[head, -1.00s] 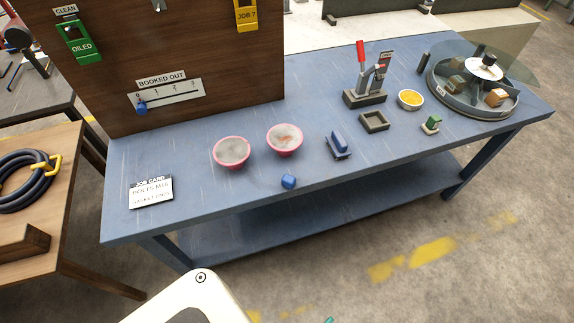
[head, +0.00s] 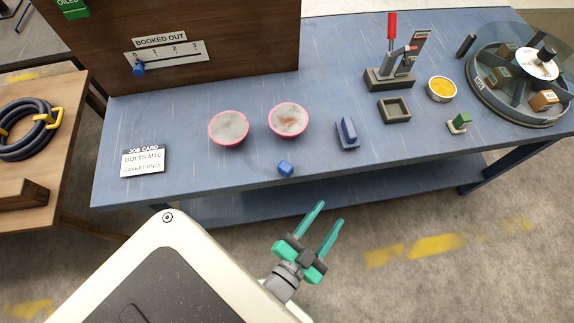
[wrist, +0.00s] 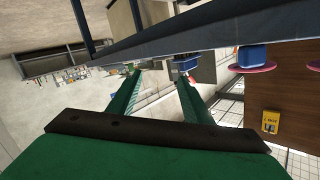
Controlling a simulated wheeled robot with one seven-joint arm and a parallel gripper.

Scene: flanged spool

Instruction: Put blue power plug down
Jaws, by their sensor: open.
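A small blue block-shaped piece (head: 285,168), which I take to be the blue power plug, sits on the blue bench (head: 230,182) near its front edge, below the right-hand bowl. My gripper (head: 331,212) is open and empty, in front of the bench and apart from both. Its green fingers (wrist: 160,88) also show in the wrist view, with nothing between them. A blue piece (wrist: 252,58) shows there at upper right.
Two pink-rimmed bowls (head: 229,128) (head: 289,120) stand behind the small blue piece. To the right are a grey square tray (head: 394,110), a lever press (head: 390,78), a yellow-filled bowl (head: 441,89), a green block (head: 459,122) and a round carousel (head: 480,95).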

